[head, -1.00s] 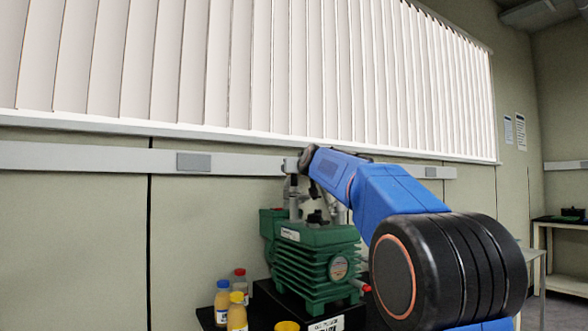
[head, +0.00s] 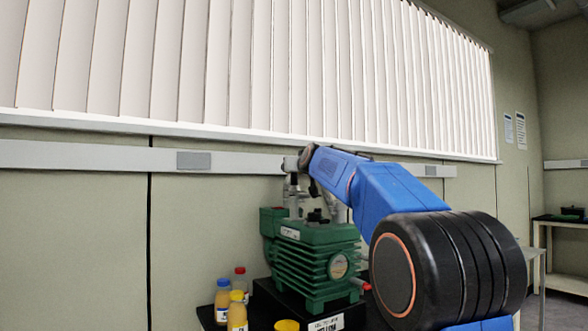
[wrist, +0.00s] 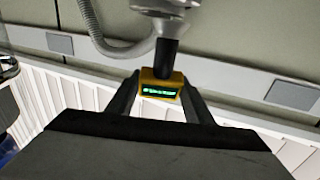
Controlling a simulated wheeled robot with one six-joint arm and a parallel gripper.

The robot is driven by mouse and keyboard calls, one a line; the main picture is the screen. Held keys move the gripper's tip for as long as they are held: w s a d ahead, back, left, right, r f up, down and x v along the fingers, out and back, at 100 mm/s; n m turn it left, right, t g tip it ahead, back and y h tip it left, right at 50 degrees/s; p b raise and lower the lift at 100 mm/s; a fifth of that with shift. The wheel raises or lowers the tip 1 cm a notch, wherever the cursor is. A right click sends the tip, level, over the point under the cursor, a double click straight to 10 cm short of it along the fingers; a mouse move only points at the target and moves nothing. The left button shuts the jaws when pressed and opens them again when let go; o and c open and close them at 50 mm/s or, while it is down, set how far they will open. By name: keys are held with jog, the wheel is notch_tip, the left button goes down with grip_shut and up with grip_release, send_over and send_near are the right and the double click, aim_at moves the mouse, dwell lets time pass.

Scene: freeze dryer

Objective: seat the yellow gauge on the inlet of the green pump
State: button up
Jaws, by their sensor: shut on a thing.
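The yellow gauge (wrist: 161,88) shows in the wrist view, with a small lit green display facing the camera and a black stem. My gripper (wrist: 160,94) is shut on it, one dark finger on each side. The black stem's far end meets or overlaps a grey metal fitting (wrist: 162,8); I cannot tell whether they touch. The green pump (head: 315,262) stands in the head view beneath the end of my blue arm, with grey metal pipework on top. The gauge and my fingertips cannot be made out in the head view.
Several bottles (head: 237,312) with coloured caps stand left of the pump, and a yellow container (head: 287,326) is in front of it. A metal hose (wrist: 101,38) curves beside the fitting. A wall rail (head: 90,156) and blinds (head: 240,65) lie behind.

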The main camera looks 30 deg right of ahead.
jog(key=shift+f, duration=0.65)
dwell(0.8)
jog(key=o, duration=1.2)
jog(key=shift+r, duration=0.15)
jog(key=shift+r, duration=2.8)
jog(key=shift+a, duration=0.1)
